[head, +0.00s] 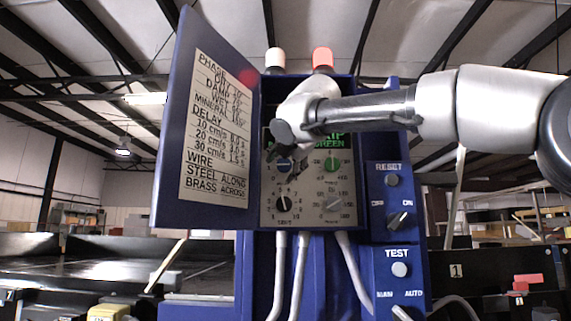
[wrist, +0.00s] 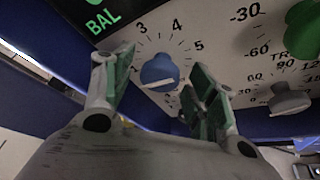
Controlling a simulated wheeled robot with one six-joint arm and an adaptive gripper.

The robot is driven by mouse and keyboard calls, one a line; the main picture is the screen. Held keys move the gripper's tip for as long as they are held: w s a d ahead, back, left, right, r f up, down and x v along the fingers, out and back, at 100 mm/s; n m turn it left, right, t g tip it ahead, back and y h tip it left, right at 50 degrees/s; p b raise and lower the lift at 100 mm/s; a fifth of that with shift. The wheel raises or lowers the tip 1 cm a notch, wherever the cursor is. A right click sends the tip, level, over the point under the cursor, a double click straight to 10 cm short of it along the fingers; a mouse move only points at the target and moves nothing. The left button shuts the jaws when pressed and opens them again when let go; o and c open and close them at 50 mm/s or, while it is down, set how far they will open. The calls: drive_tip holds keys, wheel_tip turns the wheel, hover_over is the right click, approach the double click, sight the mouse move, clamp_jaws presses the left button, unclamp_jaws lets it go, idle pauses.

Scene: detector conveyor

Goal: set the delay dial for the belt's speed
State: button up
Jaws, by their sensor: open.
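The open blue control box shows a panel (head: 312,215) with several dials. My gripper (head: 286,168) is in front of its upper left, partly hiding a blue dial (head: 284,163). In the wrist view the blue dial (wrist: 160,72) sits between the two spread fingertips of my gripper (wrist: 163,64), with a scale reading 3, 4, 5 around it. The fingers look apart from the dial. Its name label is hidden, so I cannot tell whether it is the delay dial. The door card (head: 217,130) lists DELAY values for 10, 20 and 30 cm/s.
A green dial (head: 331,165), a black dial (head: 283,203) and a grey dial (head: 333,204) share the panel. A RESET button (head: 392,180), a selector switch (head: 399,219) and a TEST button (head: 400,269) are at right. White (head: 275,58) and red (head: 323,58) lamps stand on top.

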drive_tip(key=c, duration=1)
drive_tip(key=shift+c, duration=0.2)
drive_tip(key=m, duration=0.2)
drive_tip(key=m+t+y, duration=0.1)
drive_tip(key=shift+d+f+m+y, duration=0.15)
drive_tip(key=shift+m+y, duration=0.15)
drive_tip(key=shift+m, duration=0.1)
drive_tip(key=m+t, duration=0.2)
drive_tip(key=m, duration=0.2)
drive_tip(key=shift+w+f+y, duration=0.1)
drive_tip(key=shift+y, duration=0.3)
drive_tip(key=m, duration=0.2)
drive_tip(key=m+t, duration=0.1)
drive_tip(key=m, duration=0.1)
drive_tip(key=shift+f+m+t, duration=0.15)
drive_tip(key=shift+m+t, duration=0.15)
drive_tip(key=shift+m, duration=0.1)
drive_tip(key=shift+a+f+m+t+h, duration=0.1)
drive_tip(key=shift+m+t+h, duration=0.2)
drive_tip(key=shift+m, duration=0.75)
drive_tip(key=shift+a+m+t+h, duration=0.1)
drive_tip(key=shift+m+t, duration=0.3)
drive_tip(key=shift+m, duration=0.65)
